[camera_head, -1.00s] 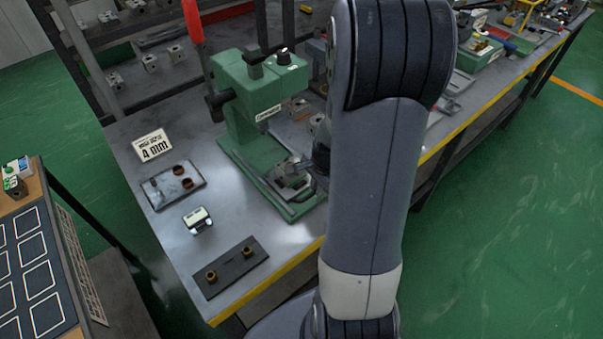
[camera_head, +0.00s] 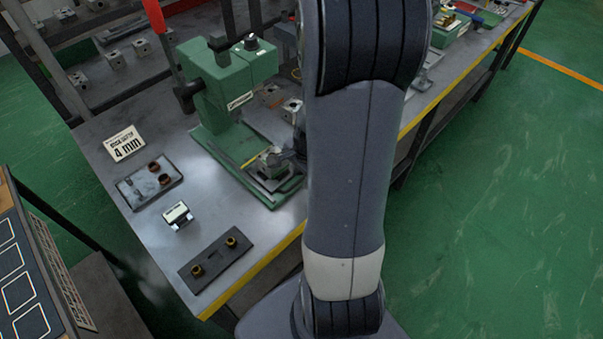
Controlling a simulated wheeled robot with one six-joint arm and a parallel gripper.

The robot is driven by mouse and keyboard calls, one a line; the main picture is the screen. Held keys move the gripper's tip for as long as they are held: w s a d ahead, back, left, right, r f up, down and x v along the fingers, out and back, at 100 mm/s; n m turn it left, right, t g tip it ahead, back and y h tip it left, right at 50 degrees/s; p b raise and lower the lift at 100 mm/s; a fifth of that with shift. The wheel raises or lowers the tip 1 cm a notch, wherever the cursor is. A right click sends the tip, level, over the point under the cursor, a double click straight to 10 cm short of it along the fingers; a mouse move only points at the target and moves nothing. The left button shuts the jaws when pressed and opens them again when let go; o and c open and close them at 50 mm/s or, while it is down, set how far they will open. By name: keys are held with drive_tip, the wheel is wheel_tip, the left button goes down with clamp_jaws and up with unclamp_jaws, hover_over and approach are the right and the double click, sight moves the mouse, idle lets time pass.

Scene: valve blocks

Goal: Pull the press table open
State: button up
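A green press (camera_head: 225,85) stands on the grey workbench. At its foot, on the green base, is the press table (camera_head: 284,189), a low metal plate. A small metal block (camera_head: 269,160) sits on it. My large grey arm covers the area just right of the table. A dark part that looks like the edge of my gripper (camera_head: 291,160) shows beside the block, at the arm's left edge. The fingers are mostly hidden, so I cannot tell whether they are open or touch the table.
A "4 mm" card (camera_head: 125,144), a tray (camera_head: 136,196) with brown rings, a small white-topped device (camera_head: 177,215) and a dark plate (camera_head: 213,263) with two brass bushings lie left and front. Metal blocks (camera_head: 292,109) stand behind. The bench has a yellow front edge (camera_head: 284,240).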

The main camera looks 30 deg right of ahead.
wheel_tip(320, 180, up, 11)
drive_tip(key=s, duration=0.2)
drive_tip(key=shift+d+f+p, duration=0.15)
drive_tip(key=shift+d+p, duration=0.05)
drive_tip(key=shift+p, duration=0.15)
drive_tip(key=shift+f, duration=0.1)
drive_tip(key=f, duration=0.3)
drive_tip(key=w+f, duration=0.1)
drive_tip(key=f, duration=0.3)
drive_tip(key=w+f, duration=0.1)
drive_tip(key=f, duration=0.2)
drive_tip(key=shift+a+f+b, duration=0.2)
drive_tip(key=shift+a+b, duration=0.05)
drive_tip(key=shift+b, duration=0.15)
drive_tip(key=shift+w, duration=0.4)
